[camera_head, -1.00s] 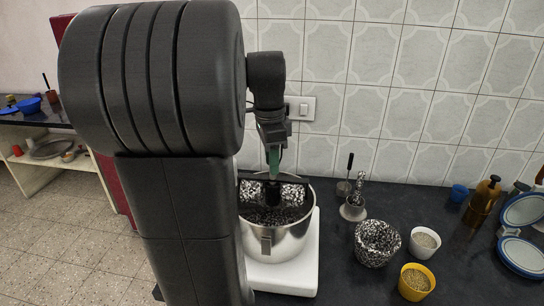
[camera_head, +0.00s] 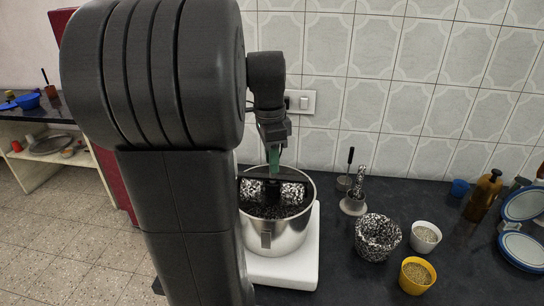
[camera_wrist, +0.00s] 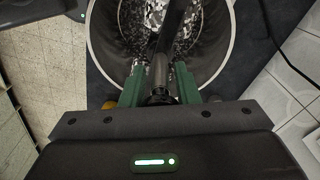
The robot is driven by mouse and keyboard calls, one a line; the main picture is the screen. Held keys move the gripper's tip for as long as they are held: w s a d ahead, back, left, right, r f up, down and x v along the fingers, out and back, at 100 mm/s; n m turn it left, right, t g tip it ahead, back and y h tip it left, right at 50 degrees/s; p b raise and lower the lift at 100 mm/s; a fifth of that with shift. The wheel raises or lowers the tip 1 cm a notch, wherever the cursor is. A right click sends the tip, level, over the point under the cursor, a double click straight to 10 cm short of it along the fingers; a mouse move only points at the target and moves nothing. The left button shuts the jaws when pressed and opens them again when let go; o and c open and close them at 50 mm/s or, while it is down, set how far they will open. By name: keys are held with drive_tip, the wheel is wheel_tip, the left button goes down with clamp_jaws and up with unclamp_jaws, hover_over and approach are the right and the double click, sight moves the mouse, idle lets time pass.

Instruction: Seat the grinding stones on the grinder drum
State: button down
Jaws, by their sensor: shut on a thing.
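The steel grinder drum (camera_head: 287,238) stands on a white base (camera_head: 290,270) on the dark counter. The grinding stones (camera_head: 292,193) are speckled black and white and show inside the drum, below its rim. A dark crossbar (camera_head: 298,181) lies across the drum mouth, with a dark shaft (camera_wrist: 160,68) at its middle. My gripper (camera_head: 273,170) is above the drum, its green fingers shut on the shaft of the grinding stones. In the wrist view, the fingers (camera_wrist: 160,88) flank this shaft, and the drum rim surrounds it. How the stones meet the drum floor is hidden.
Right of the drum stand a small mortar with pestle (camera_head: 353,204), a speckled bowl (camera_head: 377,240), a white cup (camera_head: 425,238) and a yellow cup (camera_head: 416,276). Bottles and plates (camera_head: 523,205) are farther right. The tiled wall (camera_head: 400,80) is close behind.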

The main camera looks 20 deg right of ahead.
sight(272, 181)
drive_tip(key=shift+f+b, duration=1)
drive_tip(key=shift+f, duration=1.05)
drive_tip(key=shift+f+b, duration=1.2)
drive_tip(key=shift+f, duration=0.85)
drive_tip(key=shift+r, duration=0.1)
drive_tip(key=shift+r+p, duration=1.1)
drive_tip(key=shift+f+b, duration=1)
drive_tip(key=shift+f, duration=1.3)
